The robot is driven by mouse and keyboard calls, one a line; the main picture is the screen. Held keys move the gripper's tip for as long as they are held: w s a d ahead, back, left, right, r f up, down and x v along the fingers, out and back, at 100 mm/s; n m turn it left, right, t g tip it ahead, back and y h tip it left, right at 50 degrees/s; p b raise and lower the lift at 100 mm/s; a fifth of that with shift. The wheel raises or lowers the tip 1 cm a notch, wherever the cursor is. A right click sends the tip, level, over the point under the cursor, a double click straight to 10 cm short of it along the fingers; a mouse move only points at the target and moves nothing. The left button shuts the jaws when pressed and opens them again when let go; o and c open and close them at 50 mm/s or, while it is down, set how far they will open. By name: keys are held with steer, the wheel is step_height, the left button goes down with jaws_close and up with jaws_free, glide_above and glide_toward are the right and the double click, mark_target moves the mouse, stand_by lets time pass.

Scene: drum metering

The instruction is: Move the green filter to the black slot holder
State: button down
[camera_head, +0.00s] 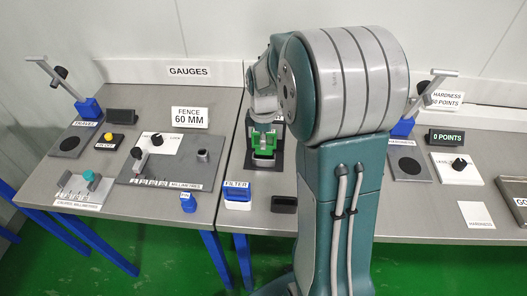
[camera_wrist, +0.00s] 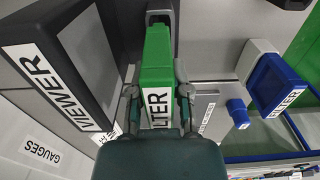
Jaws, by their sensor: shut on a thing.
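The green filter (camera_wrist: 158,62) has a white label and sits between the two fingers of my gripper (camera_wrist: 157,95), which is shut on it. In the head view the green filter (camera_head: 263,141) shows below my gripper (camera_head: 264,124), over the dark viewer. In the wrist view its far end meets a grey and black slot-like part (camera_wrist: 160,17); I cannot tell whether it is seated there. The black slot holder (camera_head: 284,204) appears to be the small dark block near the table's front edge, right of the blue holder. My gripper is behind and above it.
A blue and white holder labelled FILTER (camera_head: 237,195) stands beside the black one; its blue part (camera_wrist: 278,85) shows at right in the wrist view. The black VIEWER box (camera_wrist: 62,62) is close on the left there. Gauge plates (camera_head: 165,158) fill the left table.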

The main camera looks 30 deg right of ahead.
steer(key=shift+r, duration=0.65)
steer(key=shift+r, duration=1.95)
stand_by(0.3)
